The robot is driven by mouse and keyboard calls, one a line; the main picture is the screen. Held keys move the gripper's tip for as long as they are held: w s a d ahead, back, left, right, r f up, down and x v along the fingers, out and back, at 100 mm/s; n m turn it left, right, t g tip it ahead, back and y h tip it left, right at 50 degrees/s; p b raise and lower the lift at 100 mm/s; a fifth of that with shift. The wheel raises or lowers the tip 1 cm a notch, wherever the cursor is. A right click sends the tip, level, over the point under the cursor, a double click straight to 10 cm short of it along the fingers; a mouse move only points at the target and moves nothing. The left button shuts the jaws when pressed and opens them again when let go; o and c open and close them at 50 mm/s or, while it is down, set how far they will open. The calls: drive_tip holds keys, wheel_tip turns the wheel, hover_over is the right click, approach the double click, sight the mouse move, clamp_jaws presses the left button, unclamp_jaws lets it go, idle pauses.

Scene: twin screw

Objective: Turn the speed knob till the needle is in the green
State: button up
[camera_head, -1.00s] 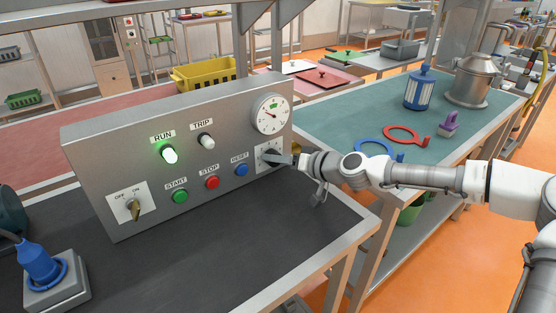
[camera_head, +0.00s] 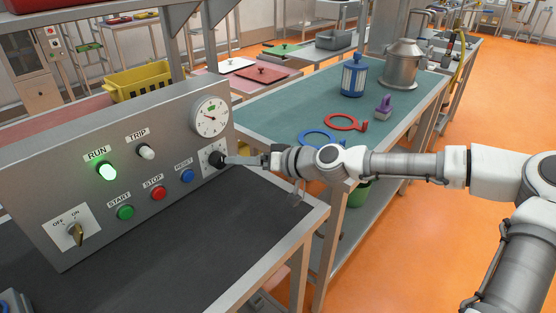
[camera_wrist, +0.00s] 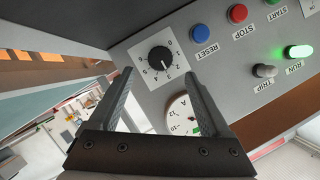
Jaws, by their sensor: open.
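The speed knob (camera_head: 216,158) is a round black knob on a white scale plate at the right end of the grey panel. The wrist view shows the knob (camera_wrist: 159,60) with a white pointer mark and numbers around it. My gripper (camera_head: 229,160) is open in front of the knob. In the wrist view its fingers (camera_wrist: 158,76) are spread wide, with the knob beyond and between the tips. One finger partly covers the gauge (camera_wrist: 180,110).
The green RUN lamp (camera_head: 107,171) is lit; the TRIP lamp (camera_head: 146,151) is unlit. Start, stop and blue reset (camera_head: 187,175) buttons sit left of the knob. A teal table (camera_head: 290,110) with blue and red rings stands behind my arm. The dark bench top before the panel is clear.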

drive_tip(key=p+v, duration=0.1)
drive_tip(key=v, duration=0.9)
drive_tip(key=shift+f, duration=0.1)
